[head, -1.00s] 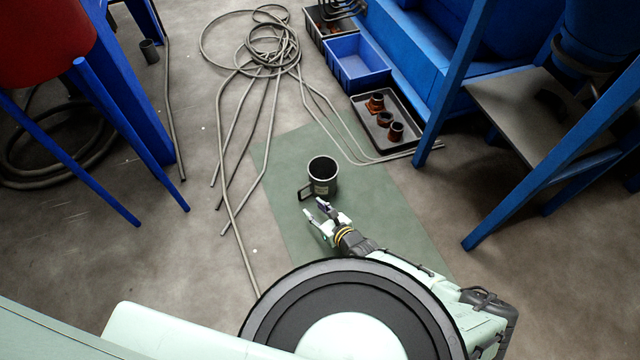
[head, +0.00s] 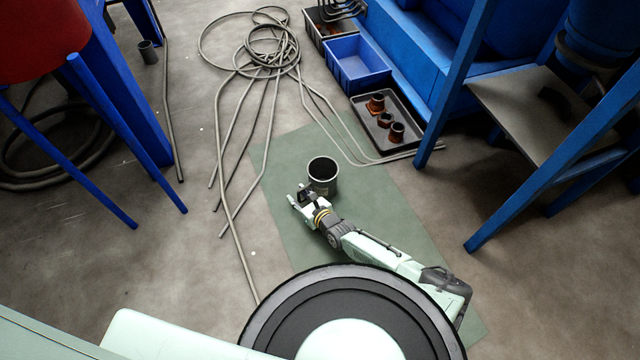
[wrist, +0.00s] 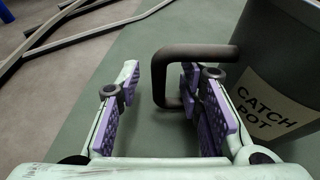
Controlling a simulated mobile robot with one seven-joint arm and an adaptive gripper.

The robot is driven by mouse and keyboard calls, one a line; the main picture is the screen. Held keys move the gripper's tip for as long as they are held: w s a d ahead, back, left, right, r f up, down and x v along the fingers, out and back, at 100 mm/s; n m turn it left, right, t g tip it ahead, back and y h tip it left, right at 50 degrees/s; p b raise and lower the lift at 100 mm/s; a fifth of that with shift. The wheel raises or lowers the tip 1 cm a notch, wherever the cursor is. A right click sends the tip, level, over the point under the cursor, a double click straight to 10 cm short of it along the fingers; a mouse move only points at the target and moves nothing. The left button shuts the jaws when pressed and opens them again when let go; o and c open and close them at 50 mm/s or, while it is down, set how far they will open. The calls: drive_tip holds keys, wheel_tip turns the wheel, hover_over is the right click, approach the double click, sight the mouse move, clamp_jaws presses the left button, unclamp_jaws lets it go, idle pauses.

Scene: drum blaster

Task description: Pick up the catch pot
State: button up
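The catch pot (head: 323,173) is a dark grey cylinder standing upright on the green mat (head: 375,205). In the wrist view the pot (wrist: 285,60) fills the upper right, with a label reading "CATCH POT". Its dark handle (wrist: 160,75) points left. My gripper (head: 298,196) is at the pot's lower left in the head view. In the wrist view my gripper (wrist: 158,95) is open, with purple pads apart. The handle's outer bar lies between the fingertips, nearer the right finger. I cannot tell whether that finger touches it.
Grey hoses (head: 262,60) lie coiled on the floor behind and to the left. A black tray (head: 408,112) with rusty fittings and a blue crate (head: 357,62) stand behind right. Blue frame legs (head: 450,90) rise at the right. The mat left of the pot is clear.

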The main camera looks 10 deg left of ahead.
drive_tip(key=shift+c, duration=0.5)
clamp_jaws()
drive_tip(key=shift+r, duration=0.1)
idle(0.3)
